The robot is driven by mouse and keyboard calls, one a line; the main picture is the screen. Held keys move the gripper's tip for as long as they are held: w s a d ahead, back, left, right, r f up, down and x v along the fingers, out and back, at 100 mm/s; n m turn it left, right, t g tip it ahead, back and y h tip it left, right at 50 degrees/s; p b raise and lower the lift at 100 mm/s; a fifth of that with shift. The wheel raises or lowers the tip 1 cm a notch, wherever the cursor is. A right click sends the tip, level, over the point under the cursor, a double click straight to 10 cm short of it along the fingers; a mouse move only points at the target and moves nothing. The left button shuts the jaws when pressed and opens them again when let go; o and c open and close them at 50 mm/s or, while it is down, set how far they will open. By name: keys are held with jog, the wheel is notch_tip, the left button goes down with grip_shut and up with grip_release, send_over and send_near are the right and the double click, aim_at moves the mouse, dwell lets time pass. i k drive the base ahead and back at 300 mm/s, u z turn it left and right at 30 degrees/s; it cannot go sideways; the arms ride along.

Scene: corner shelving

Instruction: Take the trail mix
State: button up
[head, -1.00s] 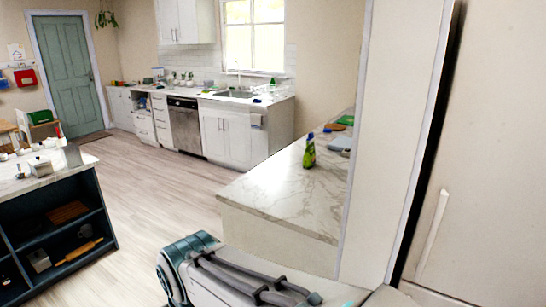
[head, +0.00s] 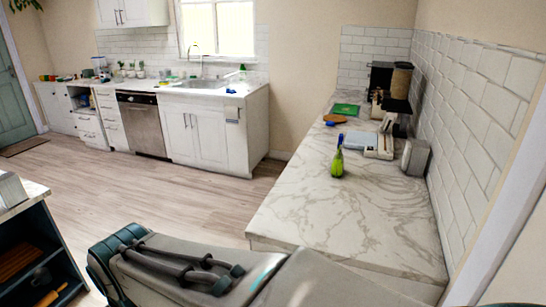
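I cannot make out the trail mix in the head view. On the right marble counter (head: 310,205) stands a green bottle (head: 338,162). Farther back on that counter are several small items, too small to identify surely. My arm crosses the bottom of the view, but my gripper is out of view, so its state does not show.
A dark shelf island (head: 40,245) stands at the lower left. A sink counter (head: 225,95) with white cabinets and a dishwasher (head: 142,125) runs along the back wall. A toaster-like grey box (head: 414,157) sits by the tiled wall. The wooden floor between is clear.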

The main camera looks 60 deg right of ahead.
aim_at(336, 172)
jog(key=i, duration=1.25)
jog(key=z, duration=3.1)
jog(key=i, duration=0.5)
